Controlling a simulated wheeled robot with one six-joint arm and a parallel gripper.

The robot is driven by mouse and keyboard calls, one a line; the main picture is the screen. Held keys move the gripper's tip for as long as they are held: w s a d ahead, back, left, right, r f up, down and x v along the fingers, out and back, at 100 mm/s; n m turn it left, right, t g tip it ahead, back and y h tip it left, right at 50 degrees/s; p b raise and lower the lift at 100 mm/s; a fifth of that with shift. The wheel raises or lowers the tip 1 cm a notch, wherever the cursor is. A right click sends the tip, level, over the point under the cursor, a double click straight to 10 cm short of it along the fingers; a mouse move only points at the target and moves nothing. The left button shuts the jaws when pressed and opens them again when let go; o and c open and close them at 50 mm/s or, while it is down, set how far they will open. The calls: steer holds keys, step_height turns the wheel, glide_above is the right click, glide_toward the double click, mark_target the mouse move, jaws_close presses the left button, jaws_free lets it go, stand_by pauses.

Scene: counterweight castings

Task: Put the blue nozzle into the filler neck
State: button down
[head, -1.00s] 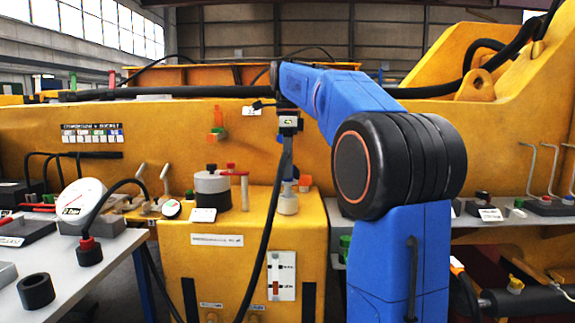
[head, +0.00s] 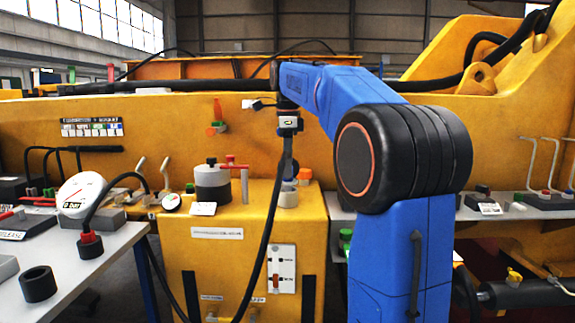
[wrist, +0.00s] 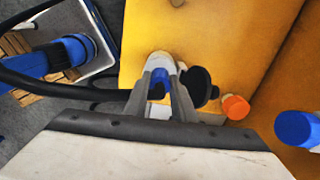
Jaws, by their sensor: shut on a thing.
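My gripper (wrist: 160,85) is shut on the blue nozzle (wrist: 158,90), which shows between the fingers in the wrist view. In the head view my gripper (head: 288,160) points down over the filler neck (head: 288,197), a pale short cylinder on the yellow housing. The neck's pale rim (wrist: 161,57) shows just beyond the fingertips in the wrist view. The nozzle's lower end is at or very near the neck's mouth. The fingers hide the tip, so I cannot tell whether it is inside. A black hose (head: 269,240) hangs down beside my gripper.
A round black part (wrist: 201,84) stands close beside the fingers. An orange cap (wrist: 236,106) and a blue cap (wrist: 296,128) are to the right. A grey pot (head: 212,186) with a red handle stands left of the neck. A grey table (head: 110,262) is at the left.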

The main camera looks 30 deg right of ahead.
steer(key=shift+f, duration=1.05)
steer(key=c, duration=1.4)
jaws_free()
step_height(320, 180, up, 12)
